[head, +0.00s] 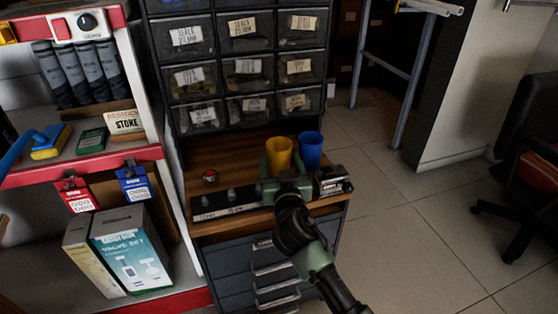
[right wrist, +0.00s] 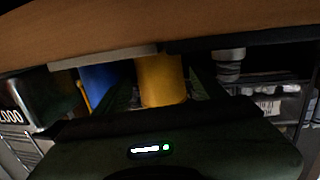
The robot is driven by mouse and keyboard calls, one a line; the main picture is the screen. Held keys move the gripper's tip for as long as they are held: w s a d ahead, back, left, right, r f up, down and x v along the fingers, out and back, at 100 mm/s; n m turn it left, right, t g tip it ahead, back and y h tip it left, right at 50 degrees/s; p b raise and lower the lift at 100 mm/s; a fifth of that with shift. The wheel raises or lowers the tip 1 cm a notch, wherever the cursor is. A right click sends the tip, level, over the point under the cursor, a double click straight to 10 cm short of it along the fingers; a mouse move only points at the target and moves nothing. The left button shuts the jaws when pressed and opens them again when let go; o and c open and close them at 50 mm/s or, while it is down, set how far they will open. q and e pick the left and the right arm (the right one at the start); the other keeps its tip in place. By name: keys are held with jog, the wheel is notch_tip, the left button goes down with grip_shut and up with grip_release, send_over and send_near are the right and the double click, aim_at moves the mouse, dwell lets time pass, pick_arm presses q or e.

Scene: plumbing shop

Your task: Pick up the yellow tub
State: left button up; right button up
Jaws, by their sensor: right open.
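The yellow tub (head: 279,152) stands upright on the wooden top of a drawer cabinet, close to its right side. My right gripper (head: 280,168) reaches in from the front, open, with one finger on each side of the tub. In the right wrist view the yellow tub (right wrist: 162,80) shows between the two fingers (right wrist: 164,92). I cannot tell whether either finger touches it. The gripper body hides the tub's lower part in the head view. My left gripper is not in view.
A blue tub (head: 311,149) stands just behind and right of the yellow one. A dark boxy device (head: 333,181) is at the right front corner. Labelled bins (head: 247,72) rise behind.

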jog(key=shift+w+a+f, duration=0.1)
jog(key=shift+w, duration=1.05)
jog(key=c, duration=1.1)
jog(key=shift+s, duration=0.1)
